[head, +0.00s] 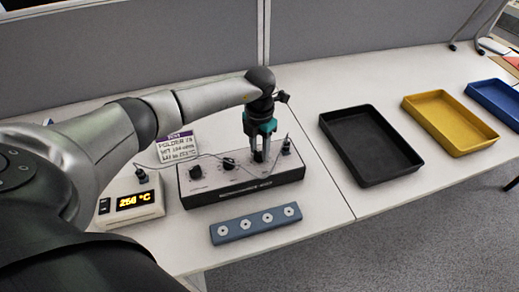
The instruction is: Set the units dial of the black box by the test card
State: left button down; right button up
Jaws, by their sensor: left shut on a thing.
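The black box (245,187) stands on the white table, with a pale top panel bearing dark dials. Two dials show clear of the gripper, a left one (196,172) and a middle one (229,163). My left gripper (261,156) points down over the right part of the panel, shut on what appears to be a third dial; the fingers hide most of it. The test card (177,147), white with a purple header, stands behind the box at the left; its small print is hard to read. My right gripper is out of view.
A beige meter (131,206) with a lit orange temperature reading stands left of the box. Dark plugs with thin leads stand at the meter and the box's right end. A blue-grey bar (256,223) with round sockets lies in front. Black (371,146), yellow (450,124) and blue (497,102) trays are right.

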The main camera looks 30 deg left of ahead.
aim_at(259, 152)
pick_arm(q)
jog(key=shift+m, duration=1.6)
jog(key=shift+c, duration=2.4)
grip_release()
notch_tip(259, 152, up, 15)
jog(key=p, duration=0.2)
jog(key=shift+r, duration=0.15)
